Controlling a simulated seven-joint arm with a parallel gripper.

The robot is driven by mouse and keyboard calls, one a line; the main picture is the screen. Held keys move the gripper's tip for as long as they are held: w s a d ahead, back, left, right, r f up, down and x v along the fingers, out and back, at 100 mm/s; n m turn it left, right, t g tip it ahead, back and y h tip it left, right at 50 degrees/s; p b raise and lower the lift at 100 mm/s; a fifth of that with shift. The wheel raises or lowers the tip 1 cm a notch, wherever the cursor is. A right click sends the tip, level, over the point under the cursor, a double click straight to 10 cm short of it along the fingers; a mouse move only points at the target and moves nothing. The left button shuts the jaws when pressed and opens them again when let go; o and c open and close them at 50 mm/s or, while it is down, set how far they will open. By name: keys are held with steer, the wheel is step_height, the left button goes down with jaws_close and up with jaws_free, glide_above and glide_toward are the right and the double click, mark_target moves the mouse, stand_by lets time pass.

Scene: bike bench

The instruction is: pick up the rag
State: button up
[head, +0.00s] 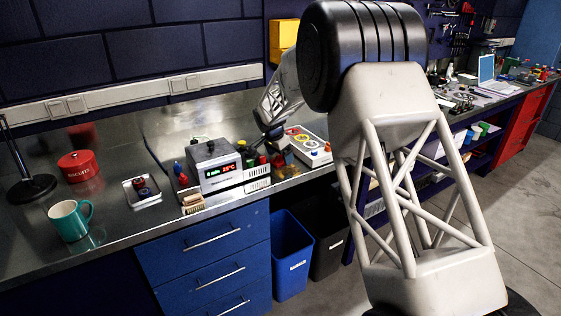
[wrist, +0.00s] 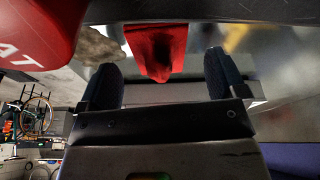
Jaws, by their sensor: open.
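My gripper (wrist: 162,88) is open in the wrist view, with its two dark fingers apart. A red, folded-looking piece (wrist: 156,48) shows between and beyond the fingertips. It looks like the rag, but its dark middle makes this uncertain. I cannot tell whether the fingers touch it; nothing is visibly gripped. A grey-brown crumpled thing (wrist: 97,46) lies beside the left finger and could also be cloth. The rag is not clearly made out there.
A grey box with a lit display (head: 214,166) stands left of my gripper. A panel with coloured knobs (head: 309,146) is at its right. A large red lettered thing (wrist: 35,30) is close at left in the wrist view. A teal mug (head: 70,220) stands far left.

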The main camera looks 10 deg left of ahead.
steer(key=shift+w+d+f, duration=0.1)
steer(key=shift+f, duration=0.4)
steer(key=c, duration=1)
